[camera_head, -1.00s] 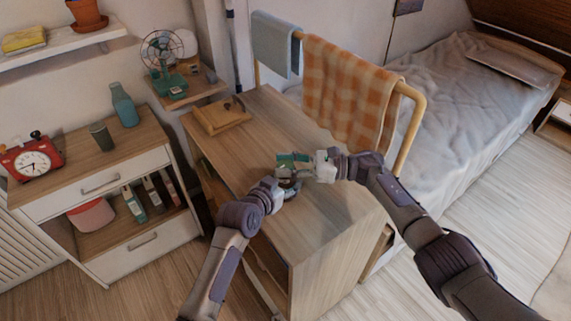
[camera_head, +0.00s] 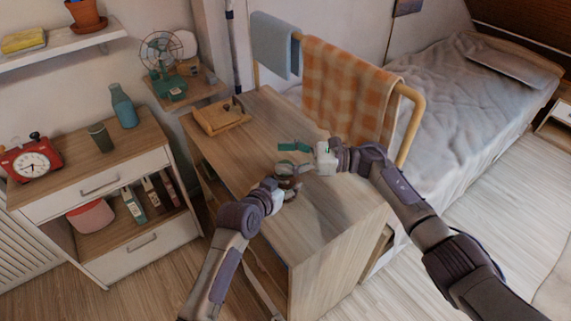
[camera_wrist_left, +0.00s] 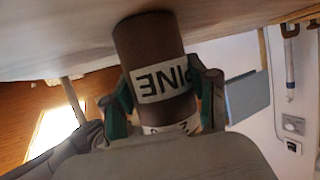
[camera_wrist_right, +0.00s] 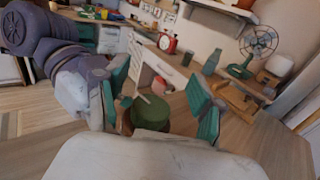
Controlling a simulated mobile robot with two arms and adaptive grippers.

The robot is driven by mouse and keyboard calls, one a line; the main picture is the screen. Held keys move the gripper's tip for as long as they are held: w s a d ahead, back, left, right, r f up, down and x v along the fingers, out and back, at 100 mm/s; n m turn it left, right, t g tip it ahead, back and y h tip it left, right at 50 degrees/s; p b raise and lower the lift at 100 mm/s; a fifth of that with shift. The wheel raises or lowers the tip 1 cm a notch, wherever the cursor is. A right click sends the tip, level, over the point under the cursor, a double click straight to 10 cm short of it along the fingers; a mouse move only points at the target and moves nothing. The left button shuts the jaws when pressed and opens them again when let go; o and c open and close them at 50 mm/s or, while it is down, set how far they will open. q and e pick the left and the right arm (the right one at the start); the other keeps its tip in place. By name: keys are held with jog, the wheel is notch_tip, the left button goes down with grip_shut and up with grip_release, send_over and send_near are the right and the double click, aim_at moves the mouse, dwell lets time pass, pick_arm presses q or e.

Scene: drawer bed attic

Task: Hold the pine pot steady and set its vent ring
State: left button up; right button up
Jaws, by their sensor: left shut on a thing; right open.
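The pine pot (camera_wrist_left: 150,50) is a brown cylinder with a white PINE label, standing on the wooden desk. My left gripper (camera_head: 282,180) is shut around its side; its teal-padded fingers flank the pot in the left wrist view (camera_wrist_left: 162,100). In the right wrist view the pot's round green top (camera_wrist_right: 152,113) faces up, with a pale strip slanting above it. I cannot tell the vent ring apart from this top. My right gripper (camera_head: 292,158) is open, its teal fingers spread above and around the pot's top, apparently not touching it.
The desk (camera_head: 335,215) has a wooden tray (camera_head: 222,117) at its back left and is otherwise mostly clear. A checkered towel (camera_head: 345,85) hangs on a rail behind it. A low cabinet (camera_head: 95,180) with a red clock (camera_head: 32,160) stands left.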

notch_tip(320, 180, up, 7)
jog(key=shift+f, duration=0.1)
dwell(0.3)
